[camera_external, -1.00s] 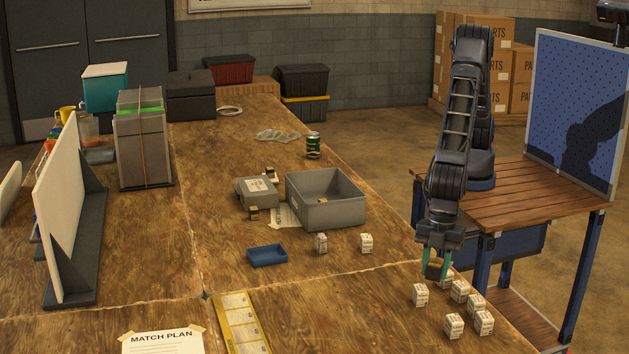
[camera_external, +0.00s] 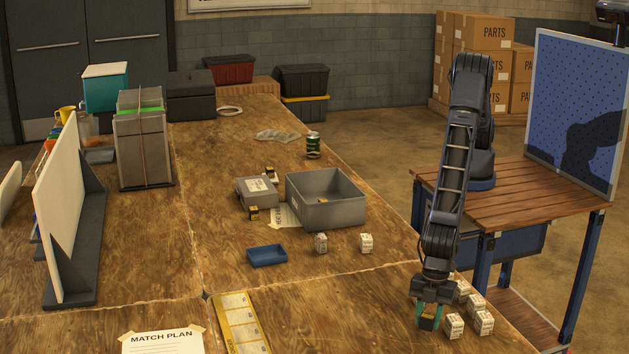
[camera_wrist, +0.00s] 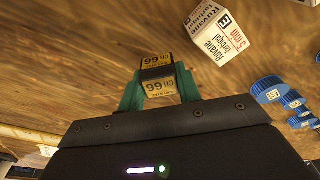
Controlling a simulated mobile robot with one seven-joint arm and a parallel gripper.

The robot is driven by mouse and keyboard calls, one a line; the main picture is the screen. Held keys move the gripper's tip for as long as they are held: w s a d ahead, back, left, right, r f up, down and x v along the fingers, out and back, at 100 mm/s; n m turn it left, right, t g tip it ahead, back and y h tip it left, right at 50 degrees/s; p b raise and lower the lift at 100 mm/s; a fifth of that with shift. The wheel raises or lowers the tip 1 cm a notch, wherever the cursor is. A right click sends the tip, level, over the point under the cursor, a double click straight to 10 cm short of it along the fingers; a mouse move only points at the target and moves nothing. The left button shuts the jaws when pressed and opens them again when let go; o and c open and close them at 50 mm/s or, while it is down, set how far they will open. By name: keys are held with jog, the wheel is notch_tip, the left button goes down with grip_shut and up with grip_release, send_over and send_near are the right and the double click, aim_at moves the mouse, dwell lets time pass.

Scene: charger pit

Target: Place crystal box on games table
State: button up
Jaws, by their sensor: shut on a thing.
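My gripper (camera_external: 428,316) is low over the near right part of the wooden table (camera_external: 330,290). It is shut on a small yellow-and-black box, seen between the teal fingers in the wrist view (camera_wrist: 158,88), with print like "CH 66" on its faces. I take this to be the crystal box. In the external view the box (camera_external: 427,323) is partly hidden by the fingers. I cannot tell whether it touches the tabletop. A white printed box (camera_wrist: 221,32) lies just beyond the gripper, to the right, in the wrist view.
Several white printed boxes (camera_external: 454,326) stand close to the right of my gripper. A grey open bin (camera_external: 345,219), a blue tray (camera_external: 267,256) and other yellow-and-black boxes (camera_external: 253,213) are farther left.

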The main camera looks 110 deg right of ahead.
jog(key=shift+f, duration=1)
jog(key=shift+f, duration=0.1)
jog(key=o, duration=1)
